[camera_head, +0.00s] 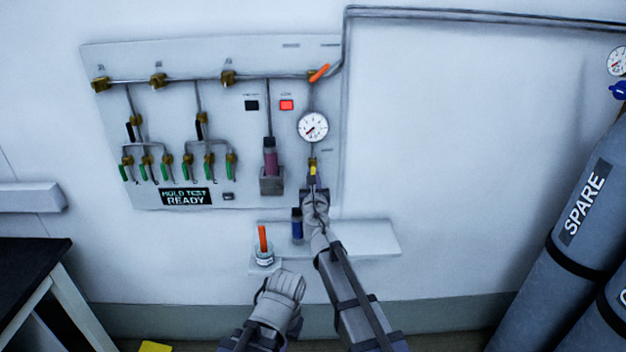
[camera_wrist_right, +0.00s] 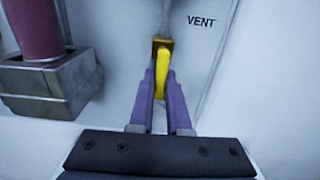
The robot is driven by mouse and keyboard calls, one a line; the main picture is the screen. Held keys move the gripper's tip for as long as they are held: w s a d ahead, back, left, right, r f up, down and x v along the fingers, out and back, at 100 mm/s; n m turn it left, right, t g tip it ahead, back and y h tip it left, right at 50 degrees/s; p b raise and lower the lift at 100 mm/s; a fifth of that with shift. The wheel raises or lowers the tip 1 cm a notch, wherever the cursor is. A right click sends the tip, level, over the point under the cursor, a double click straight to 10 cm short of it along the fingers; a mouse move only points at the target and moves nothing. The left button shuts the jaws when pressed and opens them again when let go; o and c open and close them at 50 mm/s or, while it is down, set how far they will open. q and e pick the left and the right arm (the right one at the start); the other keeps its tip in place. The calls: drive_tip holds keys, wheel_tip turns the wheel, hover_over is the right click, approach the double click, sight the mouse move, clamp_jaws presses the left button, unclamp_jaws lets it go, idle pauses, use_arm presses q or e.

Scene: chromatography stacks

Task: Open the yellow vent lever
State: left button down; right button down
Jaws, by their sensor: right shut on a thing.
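The yellow vent lever (camera_wrist_right: 160,82) hangs downward from a brass valve (camera_wrist_right: 162,43) in the right wrist view, below a thin pipe. It also shows small in the head view (camera_head: 313,171), below the round gauge. My right gripper (camera_wrist_right: 161,78) is shut on the lever, one purple finger on each side. In the head view my right gripper (camera_head: 313,183) reaches up to the panel at the lever. My left arm (camera_head: 280,297) is low in the head view; its fingers cannot be made out.
A purple column (camera_head: 270,157) in a metal holder (camera_head: 271,184) stands left of the lever. Below is a shelf (camera_head: 360,238) with a dark blue bottle (camera_head: 297,224) and a jar with an orange stick (camera_head: 263,240). Gas cylinders (camera_head: 575,220) stand at right.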

drive_tip(key=c, duration=0.9)
unclamp_jaws()
drive_tip(key=s, duration=0.7)
drive_tip(key=shift+s, duration=0.4)
